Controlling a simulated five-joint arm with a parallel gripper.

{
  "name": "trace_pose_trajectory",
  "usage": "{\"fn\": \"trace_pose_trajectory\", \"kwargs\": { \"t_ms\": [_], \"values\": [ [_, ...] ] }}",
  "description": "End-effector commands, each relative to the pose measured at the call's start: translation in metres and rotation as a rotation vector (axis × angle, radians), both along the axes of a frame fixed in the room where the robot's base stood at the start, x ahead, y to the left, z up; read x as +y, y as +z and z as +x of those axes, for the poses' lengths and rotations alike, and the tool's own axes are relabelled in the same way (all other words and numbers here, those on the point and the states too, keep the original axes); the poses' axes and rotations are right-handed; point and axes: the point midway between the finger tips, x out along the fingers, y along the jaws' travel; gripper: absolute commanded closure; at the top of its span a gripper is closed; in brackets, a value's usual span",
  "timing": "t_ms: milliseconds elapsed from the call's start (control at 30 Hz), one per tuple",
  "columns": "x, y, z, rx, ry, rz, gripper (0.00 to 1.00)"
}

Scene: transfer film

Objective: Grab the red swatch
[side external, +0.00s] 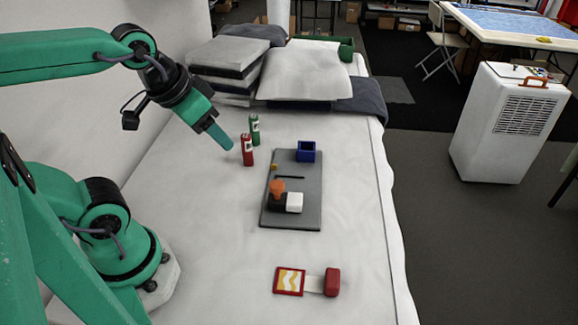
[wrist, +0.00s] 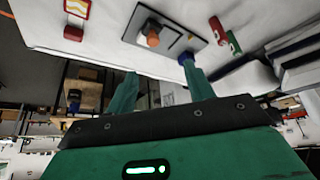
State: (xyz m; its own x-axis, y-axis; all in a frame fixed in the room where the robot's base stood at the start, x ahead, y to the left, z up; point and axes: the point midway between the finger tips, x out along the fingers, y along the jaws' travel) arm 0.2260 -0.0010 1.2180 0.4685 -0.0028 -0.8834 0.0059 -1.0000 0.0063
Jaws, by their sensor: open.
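A red-bordered square (side external: 289,281) with a yellow and white pattern lies flat on the white sheet, at the bottom of the side view. A pale strip joins it to a red rounded block (side external: 332,282) on its right. The square (wrist: 77,8) and the block (wrist: 73,33) also show in the wrist view, at the upper left. I cannot tell which part is the swatch. My gripper (side external: 220,138) is raised near the upper left of the sheet, well away from them. In the wrist view my gripper (wrist: 162,82) has its fingers apart with nothing held.
A grey board (side external: 309,208) holds a blue open box (side external: 306,150), an orange-topped piece (side external: 277,187) and a white block (side external: 294,203). Pillows (side external: 308,70) lie behind. The sheet between board and square is clear.

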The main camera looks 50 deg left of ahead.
Motion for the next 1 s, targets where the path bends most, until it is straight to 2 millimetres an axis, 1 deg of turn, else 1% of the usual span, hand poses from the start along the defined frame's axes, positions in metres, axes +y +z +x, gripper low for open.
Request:
{"fn": "trace_pose_trajectory", "kwargs": {
  "t_ms": [167,367,667,867,1000],
  "values": [
    [-0.009,-0.002,0.009,0.028,0.023,-0.031,0.47],
    [-0.031,-0.008,0.029,0.089,0.090,-0.095,0.47],
    [-0.081,-0.029,0.060,0.207,0.228,-0.178,0.47],
    [-0.119,-0.050,0.075,0.283,0.328,-0.210,0.47],
    [-0.148,-0.068,0.082,0.333,0.402,-0.219,0.47]
  ]
}}
